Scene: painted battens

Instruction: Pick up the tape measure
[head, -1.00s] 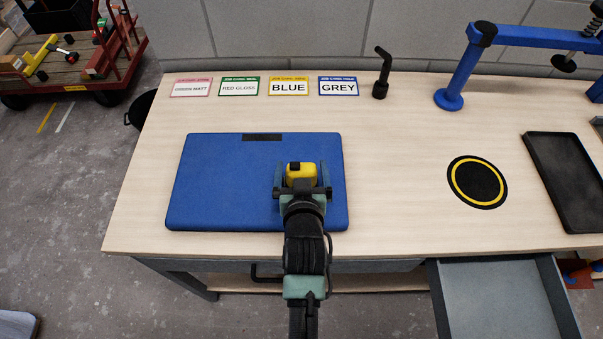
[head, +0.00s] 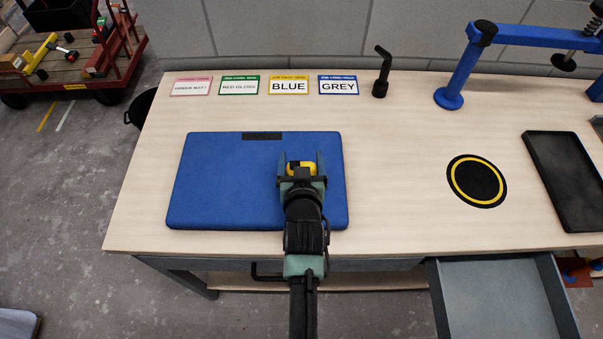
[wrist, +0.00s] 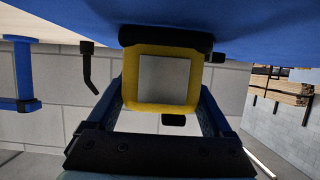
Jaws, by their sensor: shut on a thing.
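The tape measure (head: 301,167) is yellow and black and sits between the two fingers of my gripper (head: 301,160), above the right part of the blue mat (head: 220,185). In the wrist view the tape measure (wrist: 165,80) shows a yellow case with a grey square face and black parts. The fingers stand on either side of it, and my gripper (wrist: 163,100) is shut on it. The blue mat fills the top of the wrist view. I cannot tell whether the tape measure still touches the mat.
Several colour label cards (head: 289,86) lie along the back edge, beside a black hooked tool (head: 381,72). A blue clamp frame (head: 462,75), a black and yellow round pad (head: 477,181) and a black tray (head: 565,180) are to the right. An open drawer (head: 500,295) juts out at the front.

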